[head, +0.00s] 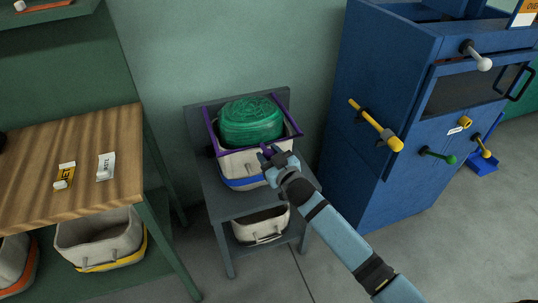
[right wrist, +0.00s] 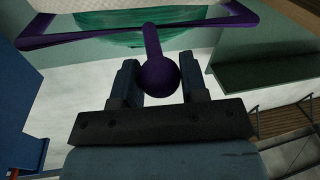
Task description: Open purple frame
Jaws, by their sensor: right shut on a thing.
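The purple frame (head: 294,119) is a thin purple rim around a bundle of green netting (head: 251,121). It sits at the top of a pale bin with a blue band (head: 240,165) on a grey stand. My right gripper (head: 275,158) is at the frame's front side. In the right wrist view, the frame's bar (right wrist: 60,39) runs across the top, and its stem ends in a round purple knob (right wrist: 158,75). The knob is between the two fingers of my right gripper (right wrist: 158,84), which is shut on it. My left gripper is not in view.
A blue cabinet (head: 365,110) with a yellow handle (head: 376,126) stands close on the right. A wooden-topped table (head: 110,135) is on the left. Another pale bin (head: 260,225) sits on the stand's lower shelf. Grey floor is clear in front.

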